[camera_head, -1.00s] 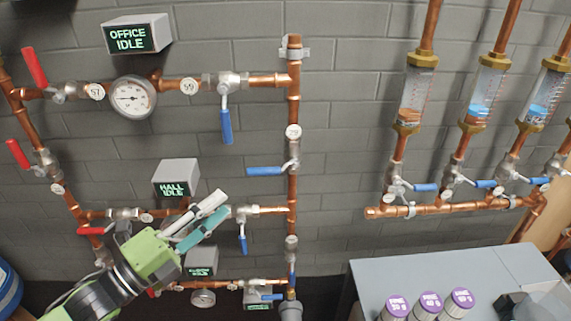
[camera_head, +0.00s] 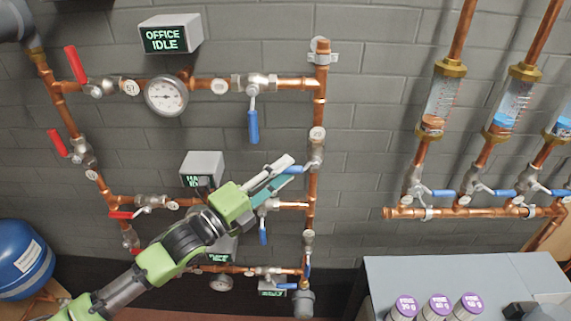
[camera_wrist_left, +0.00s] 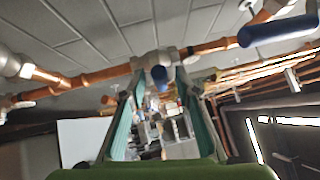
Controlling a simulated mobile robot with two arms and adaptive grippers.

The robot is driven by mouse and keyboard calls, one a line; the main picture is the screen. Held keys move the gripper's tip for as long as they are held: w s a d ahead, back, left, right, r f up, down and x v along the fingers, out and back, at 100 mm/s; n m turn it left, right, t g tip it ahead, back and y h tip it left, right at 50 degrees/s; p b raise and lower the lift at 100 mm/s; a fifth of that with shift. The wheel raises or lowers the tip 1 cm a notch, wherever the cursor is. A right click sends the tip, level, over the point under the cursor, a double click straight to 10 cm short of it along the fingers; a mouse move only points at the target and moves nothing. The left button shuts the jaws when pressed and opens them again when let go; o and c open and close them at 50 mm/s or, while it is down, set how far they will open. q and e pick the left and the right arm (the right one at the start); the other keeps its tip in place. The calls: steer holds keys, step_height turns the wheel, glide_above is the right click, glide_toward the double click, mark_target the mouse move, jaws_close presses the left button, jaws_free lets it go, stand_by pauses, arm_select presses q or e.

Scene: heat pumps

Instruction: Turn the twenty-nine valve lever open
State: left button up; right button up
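Several blue-handled valves sit on the copper pipes. I cannot read which round tag says twenty-nine. In the head view my left gripper (camera_head: 286,172) is in front of the vertical pipe, by the horizontal blue lever (camera_head: 293,170) of the middle valve (camera_head: 316,156), which it partly overlaps. A lower valve with a hanging blue lever (camera_head: 263,233) is just below it. In the left wrist view the teal fingers of my left gripper (camera_wrist_left: 160,88) are apart. A blue lever end (camera_wrist_left: 160,76) shows between their tips; contact is unclear. Another blue lever (camera_wrist_left: 278,30) is at upper right. My right gripper is not seen.
A gauge (camera_head: 166,96), an upper blue lever (camera_head: 253,125) and red levers (camera_head: 75,64) sit on the left pipes. Glass flow tubes (camera_head: 441,100) stand at right. A grey cabinet (camera_head: 470,270) with purple-topped jars is at lower right, a blue tank (camera_head: 22,258) at lower left.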

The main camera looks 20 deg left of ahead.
arm_select(q)
steer(key=shift+w+d+r, duration=0.1)
steer(key=shift+w+d, duration=0.2)
steer(key=shift+w, duration=0.25)
jaws_close()
